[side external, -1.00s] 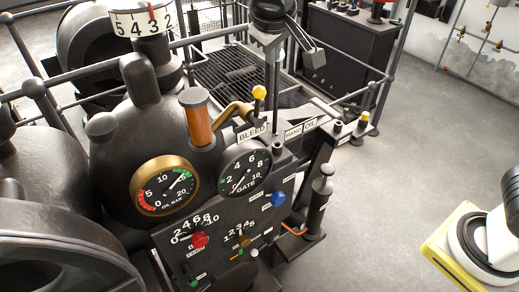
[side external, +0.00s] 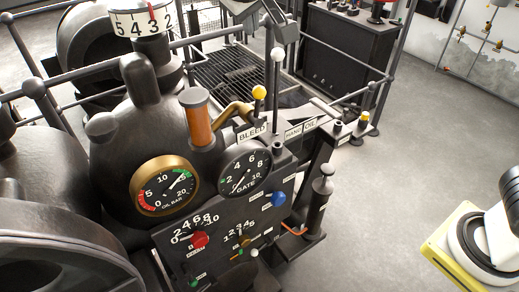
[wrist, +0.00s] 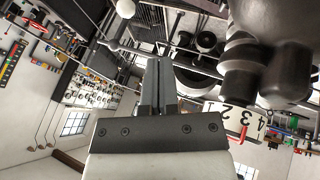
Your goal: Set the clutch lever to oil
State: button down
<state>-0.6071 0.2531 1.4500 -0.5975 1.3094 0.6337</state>
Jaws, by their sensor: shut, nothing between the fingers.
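A tall thin lever with a pale ball knob (side external: 278,55) stands nearly upright in the side external view, rising behind the gate gauge. I take it to be the clutch lever. Its foot is near the left end of the HAND plate (side external: 293,132), and the OIL plate (side external: 310,125) is just right of that. My gripper (wrist: 158,62) is shut and empty in the wrist view. A pale ball (wrist: 125,8), probably the same knob, shows beyond and left of the fingertips, apart from them. In the side external view, part of my dark gripper (side external: 275,12) shows at the top edge, above the knob.
A yellow-knobbed lever (side external: 259,92) stands by the BLEED plate (side external: 252,131), left of the tall lever. An orange cylinder (side external: 198,118), a brass gauge (side external: 165,188) and railings crowd the left. A black cabinet (side external: 345,55) stands behind. Open floor lies at right.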

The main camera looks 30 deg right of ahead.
jog(key=w+d+f, duration=0.5)
jog(key=d+f, duration=0.2)
jog(key=f, duration=0.2)
jog(key=shift+d, duration=0.25)
jog(key=shift+d, duration=0.1)
dwell(0.5)
